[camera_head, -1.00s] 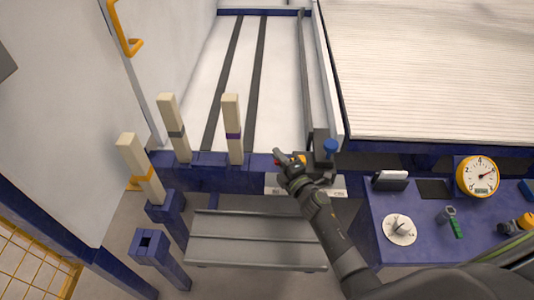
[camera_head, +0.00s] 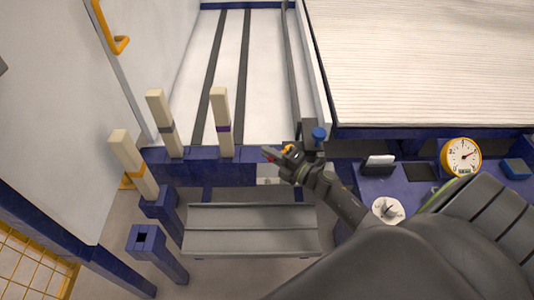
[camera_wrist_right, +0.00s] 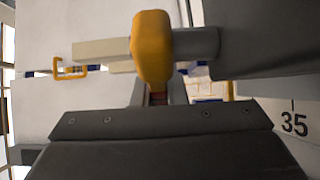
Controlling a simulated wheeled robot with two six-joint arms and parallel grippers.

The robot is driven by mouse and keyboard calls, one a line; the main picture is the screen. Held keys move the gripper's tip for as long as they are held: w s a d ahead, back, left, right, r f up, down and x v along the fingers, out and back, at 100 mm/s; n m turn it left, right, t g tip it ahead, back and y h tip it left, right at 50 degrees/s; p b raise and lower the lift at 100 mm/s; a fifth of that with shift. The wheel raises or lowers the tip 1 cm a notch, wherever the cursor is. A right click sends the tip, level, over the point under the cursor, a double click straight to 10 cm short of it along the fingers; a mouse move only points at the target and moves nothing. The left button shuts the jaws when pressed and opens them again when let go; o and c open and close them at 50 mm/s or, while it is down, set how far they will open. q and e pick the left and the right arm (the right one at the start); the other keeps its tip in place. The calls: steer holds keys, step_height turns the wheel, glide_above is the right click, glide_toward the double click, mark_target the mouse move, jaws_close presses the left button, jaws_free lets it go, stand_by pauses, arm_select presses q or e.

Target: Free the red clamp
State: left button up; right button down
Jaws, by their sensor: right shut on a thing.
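The red clamp shows as a small red piece (camera_head: 268,154) at the dark blue rail, with a yellow-orange part (camera_head: 288,149) beside it. My right gripper (camera_head: 280,161) is at the clamp, its jaws mostly hidden by the wrist. In the right wrist view, a rounded orange part (camera_wrist_right: 152,45) stands beyond the gripper, in front of a pale bar. A narrow reddish strip (camera_wrist_right: 158,98) shows between the fingers, which are shut on it. How far the clamp is turned is hard to tell. My left gripper is out of view.
Beside the clamp is a dark block with a blue knob (camera_head: 319,135). Pale posts (camera_head: 221,122) stand upright along the blue rail (camera_head: 195,170) at left. A grey slatted step (camera_head: 250,230) lies below. A yellow dial gauge (camera_head: 461,157) sits on the right bench.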

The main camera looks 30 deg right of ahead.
steer(key=c, duration=1.5)
jaws_free()
steer(key=shift+o, duration=0.2)
steer(key=shift+s, duration=0.1)
steer(key=v, duration=1.7)
steer(key=shift+s, duration=0.2)
steer(key=shift+f, duration=0.1)
steer(key=shift+c, duration=0.4)
